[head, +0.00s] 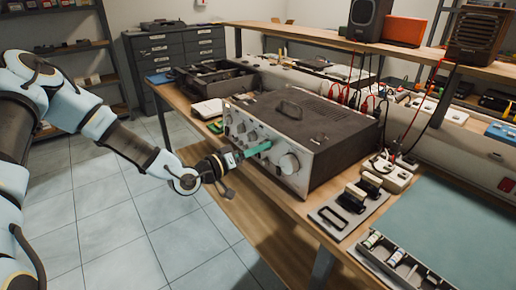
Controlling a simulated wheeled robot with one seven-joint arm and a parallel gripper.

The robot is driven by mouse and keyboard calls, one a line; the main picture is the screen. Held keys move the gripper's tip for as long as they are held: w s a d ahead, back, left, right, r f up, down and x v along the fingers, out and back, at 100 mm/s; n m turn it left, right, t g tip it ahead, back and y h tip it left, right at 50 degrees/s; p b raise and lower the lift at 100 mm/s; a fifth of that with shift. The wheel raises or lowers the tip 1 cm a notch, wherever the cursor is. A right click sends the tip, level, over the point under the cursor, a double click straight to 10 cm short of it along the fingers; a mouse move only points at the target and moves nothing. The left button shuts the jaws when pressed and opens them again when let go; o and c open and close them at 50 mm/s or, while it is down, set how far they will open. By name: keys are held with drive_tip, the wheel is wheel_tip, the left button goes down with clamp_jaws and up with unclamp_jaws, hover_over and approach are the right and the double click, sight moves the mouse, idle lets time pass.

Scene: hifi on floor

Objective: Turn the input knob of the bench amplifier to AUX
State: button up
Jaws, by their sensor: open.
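The bench amplifier (322,122) is a dark-topped box with a handle and a pale front panel, standing at the workbench's front edge. Its panel faces my arm and carries several small knobs at the left and a large round silver knob (289,164) at the right. My gripper (262,147) has teal fingers and is open in front of the middle of the panel, left of the large knob. The fingers hide part of the panel. I cannot tell whether they touch a knob. The panel lettering, including AUX, is too small to read, so I cannot tell which knob is the input knob.
The wooden workbench (258,199) holds a dark open tray (215,80) behind the amplifier and a grey plate (348,212) with dark and pale blocks at the right. Red and black cables hang behind the amplifier. Tiled floor (120,215) is clear in front of the bench.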

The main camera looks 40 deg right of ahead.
drive_tip(key=shift+c, duration=0.2)
clamp_jaws()
